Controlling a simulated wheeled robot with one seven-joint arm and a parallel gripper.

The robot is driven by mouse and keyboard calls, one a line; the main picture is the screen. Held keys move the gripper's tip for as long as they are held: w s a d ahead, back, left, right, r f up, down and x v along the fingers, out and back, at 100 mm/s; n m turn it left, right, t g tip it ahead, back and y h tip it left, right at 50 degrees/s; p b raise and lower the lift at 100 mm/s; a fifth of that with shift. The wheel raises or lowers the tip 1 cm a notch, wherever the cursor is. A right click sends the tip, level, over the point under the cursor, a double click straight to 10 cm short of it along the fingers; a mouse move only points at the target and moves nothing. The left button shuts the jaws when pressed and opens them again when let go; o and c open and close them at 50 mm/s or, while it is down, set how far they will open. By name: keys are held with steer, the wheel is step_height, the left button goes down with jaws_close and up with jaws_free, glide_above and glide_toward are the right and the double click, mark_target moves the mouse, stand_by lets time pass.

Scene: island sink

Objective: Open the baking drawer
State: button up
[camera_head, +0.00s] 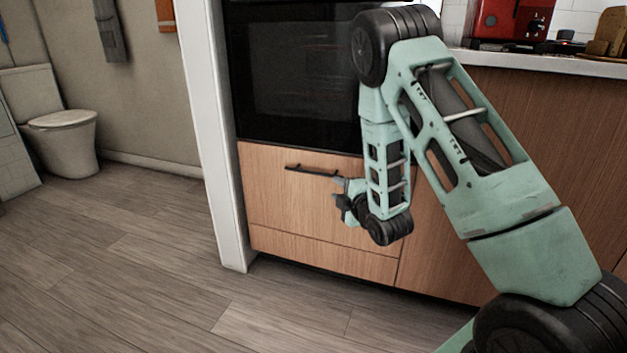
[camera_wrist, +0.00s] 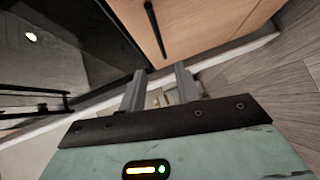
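The baking drawer (camera_head: 275,200) is a light wood front below the black oven, and it looks shut flush with the cabinet. Its dark bar handle (camera_head: 313,170) runs across near the top edge; the right end is close to my gripper. In the wrist view the drawer front (camera_wrist: 205,25) and handle (camera_wrist: 154,28) lie beyond my fingers. My gripper (camera_head: 340,190) is beside the handle's right end, in front of the drawer. In the wrist view its two grey fingers (camera_wrist: 159,85) stand apart with nothing held between them. I cannot tell whether a finger touches the handle.
The oven (camera_head: 295,80) sits directly above the drawer, with a white wall edge (camera_head: 212,140) to its left. A lower wood panel (camera_head: 320,255) lies underneath. A counter with a red appliance (camera_head: 508,20) is at right. The wooden floor (camera_head: 150,270) in front is clear.

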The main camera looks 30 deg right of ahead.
mark_target(315, 173)
steer(key=shift+w+d+f+b, duration=0.35)
steer(key=shift+w+b, duration=0.35)
steer(key=shift+w, duration=1.95)
steer(key=shift+w+d+f+b, duration=0.3)
steer(key=shift+w+b, duration=0.4)
steer(key=shift+w, duration=1.9)
steer(key=shift+w+d+f+b, duration=0.35)
steer(key=shift+w+b, duration=0.35)
steer(key=shift+w, duration=1.95)
steer(key=shift+a, duration=0.1)
steer(key=shift+c, duration=0.2)
jaws_close()
